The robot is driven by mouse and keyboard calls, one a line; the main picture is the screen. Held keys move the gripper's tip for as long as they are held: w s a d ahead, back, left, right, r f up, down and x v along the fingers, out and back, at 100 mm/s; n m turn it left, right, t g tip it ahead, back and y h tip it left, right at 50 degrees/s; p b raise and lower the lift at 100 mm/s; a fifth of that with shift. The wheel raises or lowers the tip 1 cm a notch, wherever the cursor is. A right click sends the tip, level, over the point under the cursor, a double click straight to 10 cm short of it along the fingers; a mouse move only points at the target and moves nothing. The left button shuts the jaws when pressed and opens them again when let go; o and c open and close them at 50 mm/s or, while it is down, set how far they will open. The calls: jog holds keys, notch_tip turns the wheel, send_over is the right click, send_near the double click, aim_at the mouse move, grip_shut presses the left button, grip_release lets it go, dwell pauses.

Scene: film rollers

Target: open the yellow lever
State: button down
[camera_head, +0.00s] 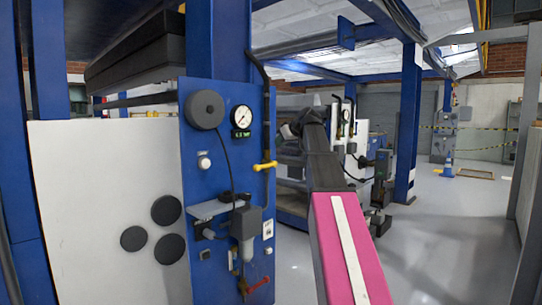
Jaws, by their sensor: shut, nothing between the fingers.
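The yellow lever (265,166) is a short handle on the dark vertical pipe at the right edge of the blue panel (215,165). It lies roughly level across the pipe. My arm reaches up from the bottom centre, right of the panel.
The panel also carries a round gauge (242,117), a black disc (205,110), a filter unit (245,225) and a red handle (257,285) low down. A white board (105,210) stands left. Blue posts and machines stand behind. Grey floor (450,225) is open at right.

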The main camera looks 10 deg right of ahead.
send_over(263, 166)
jog(key=s+d, duration=0.1)
notch_tip(263, 166, down, 6)
jog(key=shift+w+f, duration=0.15)
jog(key=shift+f, duration=1.5)
jog(key=shift+a+f, duration=0.1)
jog(key=shift+s+a+f+n+t+h, duration=0.15)
jog(key=shift+f+n+t+h, duration=0.15)
jog(key=shift+f, duration=0.15)
jog(key=shift+s+a+f+n+t+h, duration=0.1)
jog(key=shift+s+f+n+t+h, duration=0.1)
jog(key=shift+f+n+h, duration=0.15)
jog(key=w+d+f+n+t+h, duration=0.2)
jog(key=f+n+t, duration=0.1)
jog(key=f, duration=0.1)
jog(key=w+d+f+n+t+h, duration=0.1)
jog(key=d+f+n+t+h, duration=0.1)
jog(key=f+n, duration=0.2)
jog(key=shift+w+d+f+t, duration=0.3)
jog(key=shift+w+f+t, duration=0.1)
jog(key=shift+f, duration=0.35)
jog(key=shift+d, duration=0.15)
